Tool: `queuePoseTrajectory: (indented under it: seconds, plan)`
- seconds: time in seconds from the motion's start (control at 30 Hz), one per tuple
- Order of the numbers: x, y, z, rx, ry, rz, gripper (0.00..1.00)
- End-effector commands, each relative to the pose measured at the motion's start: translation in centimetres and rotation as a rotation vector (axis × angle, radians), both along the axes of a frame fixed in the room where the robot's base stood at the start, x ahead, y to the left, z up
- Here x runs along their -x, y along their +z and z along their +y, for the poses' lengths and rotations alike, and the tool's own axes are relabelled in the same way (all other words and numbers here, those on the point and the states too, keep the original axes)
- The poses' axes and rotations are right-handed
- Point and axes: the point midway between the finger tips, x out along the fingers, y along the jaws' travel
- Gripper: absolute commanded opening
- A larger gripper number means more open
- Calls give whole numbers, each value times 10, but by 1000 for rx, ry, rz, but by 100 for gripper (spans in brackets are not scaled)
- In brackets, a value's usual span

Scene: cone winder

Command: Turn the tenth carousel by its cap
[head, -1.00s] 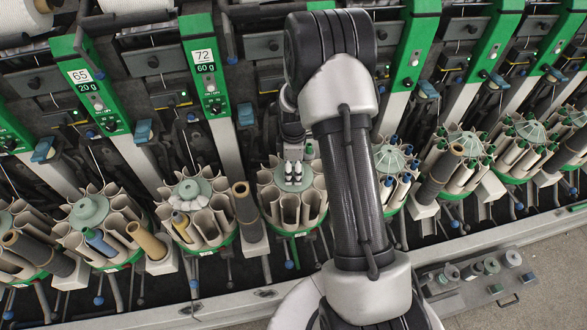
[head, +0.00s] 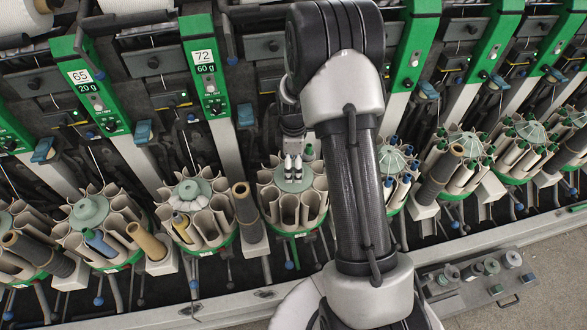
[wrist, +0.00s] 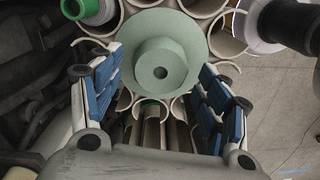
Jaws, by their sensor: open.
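The carousel (head: 290,211) under my arm has a ring of beige pockets and a pale green round cap (head: 289,183) on top. In the wrist view the cap (wrist: 140,75) shows a wide disc with a raised hub and a dark centre hole. My gripper (head: 292,160) is over the cap, pointing down. In the wrist view my gripper (wrist: 158,70) is open, its blue-padded fingers on either side of the cap with gaps visible. I cannot tell its exact height over the cap. Part of the carousel's right side is hidden by my arm.
A green tube (wrist: 97,10) stands in a pocket at upper left. A dark cone (wrist: 285,22) stands close at right. Neighbouring carousels (head: 189,190) flank this one. A brown tube (head: 246,206) stands to the left. A grey tray (head: 480,283) lies at lower right.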

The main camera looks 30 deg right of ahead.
Motion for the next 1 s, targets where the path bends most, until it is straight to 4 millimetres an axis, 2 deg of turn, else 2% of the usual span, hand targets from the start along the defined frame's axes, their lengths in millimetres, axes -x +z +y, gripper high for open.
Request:
queuePoseTrajectory:
  seconds: [0.03,0.2,0.4,0.6,1.0]
  plan:
    - [-2,13,0,2,0,-6,70]
    - [-1,50,0,2,0,-5,70]
    - [-1,81,0,1,0,-3,70]
    - [0,92,0,0,0,-1,70]
    - [0,92,0,0,0,0,70]
